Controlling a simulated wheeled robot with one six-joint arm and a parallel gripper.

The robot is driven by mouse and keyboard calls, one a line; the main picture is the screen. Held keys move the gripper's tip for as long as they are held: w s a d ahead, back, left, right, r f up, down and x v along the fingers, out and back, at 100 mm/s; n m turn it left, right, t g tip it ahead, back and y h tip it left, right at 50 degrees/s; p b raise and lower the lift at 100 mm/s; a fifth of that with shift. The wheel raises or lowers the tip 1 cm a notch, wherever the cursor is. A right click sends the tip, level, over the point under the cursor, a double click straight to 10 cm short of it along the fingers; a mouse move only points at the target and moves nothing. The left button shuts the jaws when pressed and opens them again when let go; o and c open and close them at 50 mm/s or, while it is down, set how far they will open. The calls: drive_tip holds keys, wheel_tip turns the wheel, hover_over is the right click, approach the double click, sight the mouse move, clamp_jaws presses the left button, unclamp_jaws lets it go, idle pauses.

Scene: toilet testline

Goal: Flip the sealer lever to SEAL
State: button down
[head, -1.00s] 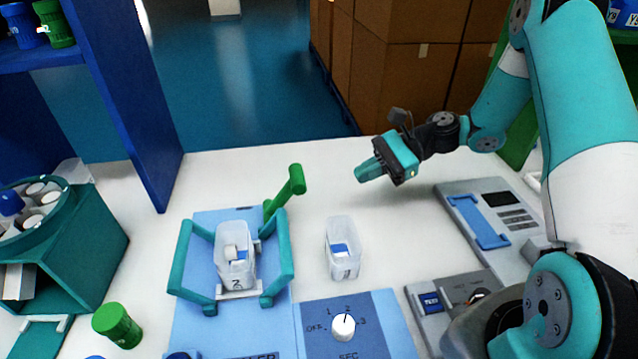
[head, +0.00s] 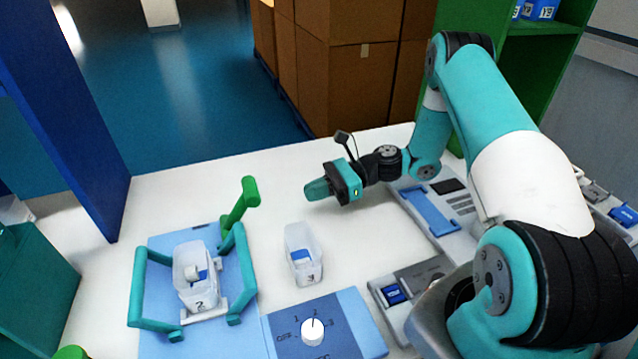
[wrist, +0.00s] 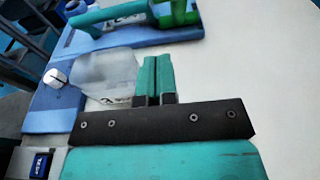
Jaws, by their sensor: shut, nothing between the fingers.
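The sealer (head: 152,330) is a light blue base with a teal frame. Its green lever (head: 240,203) stands up at the back right corner, tilted to the right. A clear container marked 2 (head: 196,279) sits inside the frame. My gripper (head: 313,190) is to the right of the lever, above the white table and apart from it. Its teal fingers (wrist: 154,78) are shut with nothing between them. In the wrist view the green lever (wrist: 180,12) shows at the top edge, partly cut off.
A clear container marked 3 (head: 303,255) stands between the sealer and my gripper's side of the table. A blue panel with a white knob (head: 312,331) lies in front. Grey devices (head: 432,207) are at right. The table behind the lever is clear.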

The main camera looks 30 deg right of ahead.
sight(258, 202)
drive_tip(key=a, duration=0.2)
drive_tip(key=w+a+p, duration=0.1)
drive_tip(key=a, duration=0.2)
drive_tip(key=a+r+p, duration=0.1)
drive_tip(key=a, duration=0.1)
drive_tip(key=shift+w+a, duration=0.2)
drive_tip(key=shift+a, duration=0.05)
drive_tip(key=shift+w+a+r+p, duration=0.1)
drive_tip(key=shift+a+r+p, duration=0.05)
drive_tip(key=shift+a+p, duration=0.3)
